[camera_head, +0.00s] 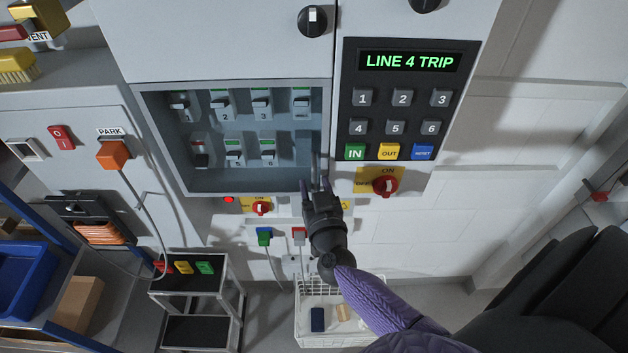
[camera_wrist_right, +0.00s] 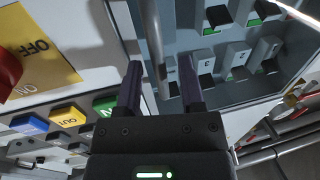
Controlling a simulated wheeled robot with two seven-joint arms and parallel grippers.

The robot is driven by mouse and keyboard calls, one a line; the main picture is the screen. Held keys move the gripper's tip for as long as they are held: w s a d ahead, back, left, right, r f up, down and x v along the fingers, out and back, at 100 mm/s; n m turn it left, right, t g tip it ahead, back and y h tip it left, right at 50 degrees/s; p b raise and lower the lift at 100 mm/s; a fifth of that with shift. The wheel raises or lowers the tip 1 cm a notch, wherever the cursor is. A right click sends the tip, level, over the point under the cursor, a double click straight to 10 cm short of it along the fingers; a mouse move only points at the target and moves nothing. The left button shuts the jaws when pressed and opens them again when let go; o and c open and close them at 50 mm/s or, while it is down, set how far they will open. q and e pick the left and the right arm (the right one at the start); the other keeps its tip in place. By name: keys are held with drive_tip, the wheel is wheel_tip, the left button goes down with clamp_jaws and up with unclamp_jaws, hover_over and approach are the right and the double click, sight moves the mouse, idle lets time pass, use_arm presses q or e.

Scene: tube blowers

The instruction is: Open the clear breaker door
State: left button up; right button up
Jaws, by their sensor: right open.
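The breaker box (camera_head: 160,120) is a grey recessed case on the wall, with two rows of switches showing inside. Its clear door is hard to make out against the switches, and I cannot tell how it stands from the picture. My right gripper (camera_head: 319,170) is at the lower right edge of the box, fingers pointing up. In the right wrist view, the right gripper (camera_wrist_right: 162,75) has its two dark fingers apart, with a grey upright bar (camera_wrist_right: 154,35) showing between and beyond them. I cannot tell whether they touch it. My left gripper is not in view.
Right of the box is a keypad panel (camera_head: 350,120) reading LINE 4 TRIP, with a red knob (camera_head: 385,185) below it. A smaller red knob (camera_head: 261,207) sits under the box. A white basket (camera_head: 310,325) and a small black cart (camera_head: 195,283) stand below.

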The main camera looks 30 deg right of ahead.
drive_tip(key=shift+w+d, duration=0.2)
drive_tip(key=shift+w, duration=0.35)
drive_tip(key=shift+c, duration=0.3)
clamp_jaws()
idle(0.8)
